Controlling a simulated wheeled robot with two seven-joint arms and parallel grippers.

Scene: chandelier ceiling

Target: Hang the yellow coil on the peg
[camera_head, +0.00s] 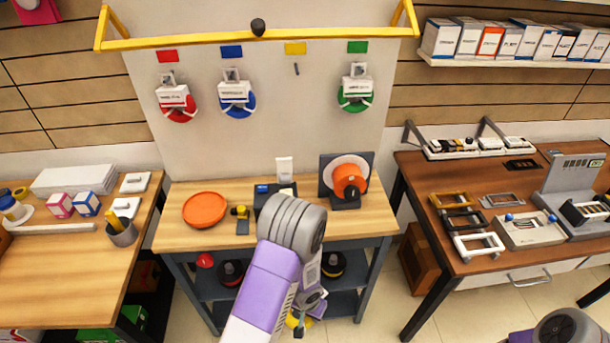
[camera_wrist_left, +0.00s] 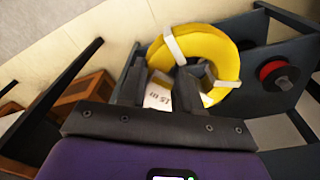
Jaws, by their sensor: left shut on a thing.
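The yellow coil (camera_wrist_left: 222,52), a thick ring with white straps, shows large in the left wrist view. My left gripper (camera_wrist_left: 158,90) is shut on its white printed tag, with the ring just beyond the fingers. In the head view only a bit of the yellow coil (camera_head: 292,321) shows, low in front of the workbench. My left arm hides most of it and my left gripper (camera_head: 308,300). The bare peg (camera_head: 296,69) sticks out of the wall panel under a yellow label (camera_head: 295,48), well above the coil. My right gripper is out of frame.
Red (camera_head: 178,103), blue (camera_head: 237,97) and green (camera_head: 355,94) coils hang on neighbouring pegs. A yellow rail (camera_head: 200,40) runs above. The workbench (camera_head: 180,236) below carries an orange plate (camera_head: 204,209), an orange spool (camera_head: 350,180) and small tools. Side tables flank it.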

